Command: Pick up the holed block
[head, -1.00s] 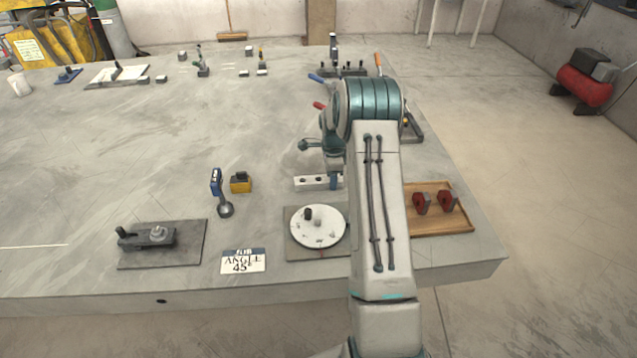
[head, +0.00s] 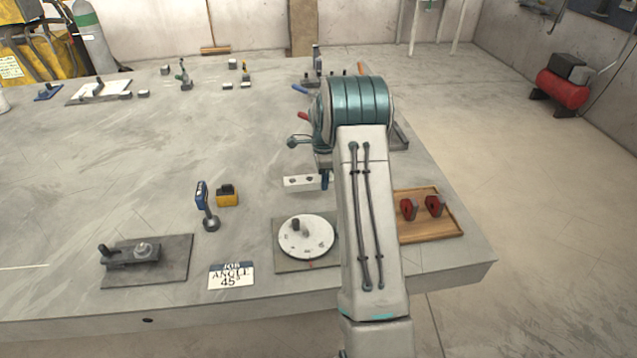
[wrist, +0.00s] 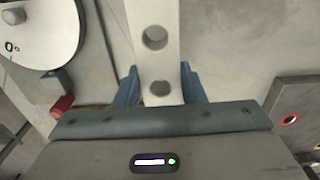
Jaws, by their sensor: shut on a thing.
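The holed block is a pale white bar with round dark holes. In the head view the holed block (head: 301,182) shows left of my arm, behind the round dial. In the wrist view the holed block (wrist: 155,62) runs down between the blue fingers of my gripper (wrist: 160,90), with two holes visible. My gripper is shut on it, near one end. In the head view one blue fingertip of my gripper (head: 325,179) shows at the block's right end; my arm hides the rest. I cannot tell how far the block is above the table.
A white dial (head: 306,238) on a grey plate stands in front of the block. A wooden tray (head: 432,229) with red-faced clamps lies to the right. A blue-headed tool (head: 204,200), a yellow box (head: 227,196) and an angle card (head: 231,276) are to the left.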

